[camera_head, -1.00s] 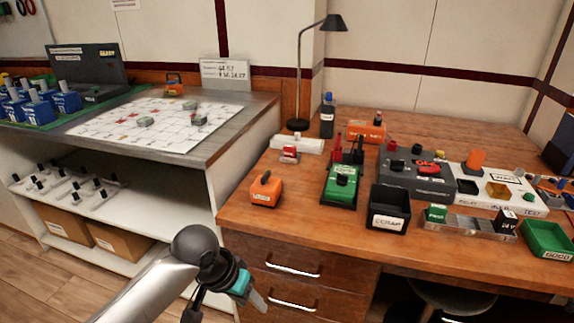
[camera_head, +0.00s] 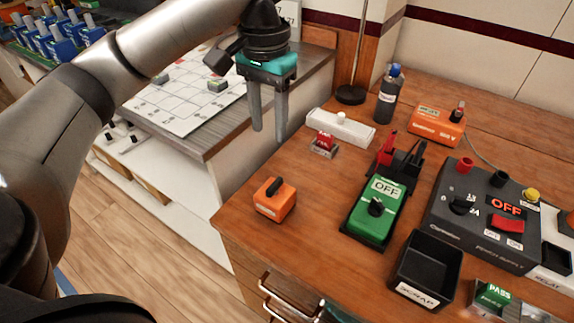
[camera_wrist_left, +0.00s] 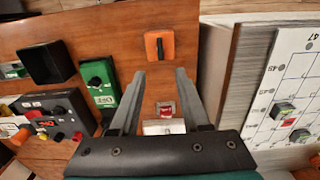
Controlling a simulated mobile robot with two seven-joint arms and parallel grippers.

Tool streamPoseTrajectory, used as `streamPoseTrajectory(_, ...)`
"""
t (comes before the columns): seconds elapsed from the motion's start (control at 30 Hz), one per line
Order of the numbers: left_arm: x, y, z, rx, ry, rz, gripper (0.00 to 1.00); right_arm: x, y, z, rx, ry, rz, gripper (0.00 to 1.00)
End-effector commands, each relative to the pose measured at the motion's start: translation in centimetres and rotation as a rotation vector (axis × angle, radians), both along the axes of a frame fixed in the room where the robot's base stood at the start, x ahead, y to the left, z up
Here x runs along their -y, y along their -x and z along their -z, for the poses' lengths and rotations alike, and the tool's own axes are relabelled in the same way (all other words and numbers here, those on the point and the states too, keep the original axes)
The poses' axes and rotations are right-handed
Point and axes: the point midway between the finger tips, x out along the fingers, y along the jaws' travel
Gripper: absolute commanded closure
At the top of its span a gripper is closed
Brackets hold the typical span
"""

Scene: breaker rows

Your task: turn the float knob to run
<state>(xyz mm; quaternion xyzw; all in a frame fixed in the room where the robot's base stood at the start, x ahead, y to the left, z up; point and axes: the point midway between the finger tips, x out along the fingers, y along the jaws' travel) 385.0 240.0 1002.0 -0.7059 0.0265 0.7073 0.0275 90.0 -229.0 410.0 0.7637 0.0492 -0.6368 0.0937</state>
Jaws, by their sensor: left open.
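A small orange box (camera_head: 275,199) with a black lever-like knob (camera_head: 275,186) on top stands at the desk's front left; its label is too small to read, so I cannot confirm it is the float knob. In the left wrist view the orange box (camera_wrist_left: 159,45) lies just beyond the fingertips, its dark knob (camera_wrist_left: 160,49) along the picture's vertical. My left gripper (camera_head: 270,133) is open, empty, fingers down, above the desk's left edge and apart from the box; it also shows in the wrist view (camera_wrist_left: 160,73).
A green meter box (camera_head: 376,208) reading OFF, a black scrap bin (camera_head: 425,275) and a dark power supply (camera_head: 486,215) reading OFF stand to the right. A white strip (camera_head: 341,128) with a red-labelled block (camera_head: 324,143) lies behind. Bare desk surrounds the orange box.

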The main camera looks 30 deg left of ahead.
Motion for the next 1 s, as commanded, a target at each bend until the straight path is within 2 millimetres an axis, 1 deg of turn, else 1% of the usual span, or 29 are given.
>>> streamPoseTrajectory(0.13, 0.0, 0.1, 1.8, -0.004, 0.0, 0.001, 0.54, 0.5, -0.8, 0.9, 0.012, 0.005, 0.001, 0.5)
streamPoseTrajectory(0.2, 0.0, 0.1, 3.0, -0.004, 0.0, 0.002, 0.54, 0.8, -1.4, 1.4, 0.023, 0.009, 0.003, 0.5)
streamPoseTrajectory(0.27, 0.0, 0.0, 3.3, -0.002, 0.0, 0.002, 0.54, 0.3, -1.9, 1.2, 0.023, 0.004, 0.003, 0.5)
streamPoseTrajectory(0.67, 0.0, 0.0, 6.8, -0.001, 0.0, 0.002, 0.54, -2.0, -4.9, 0.5, 0.024, -0.015, 0.002, 0.5)
streamPoseTrajectory(1.0, 0.0, 0.1, 9.7, -0.001, 0.001, 0.002, 0.54, -3.7, -7.2, -0.8, 0.025, -0.03, 0.003, 0.5)
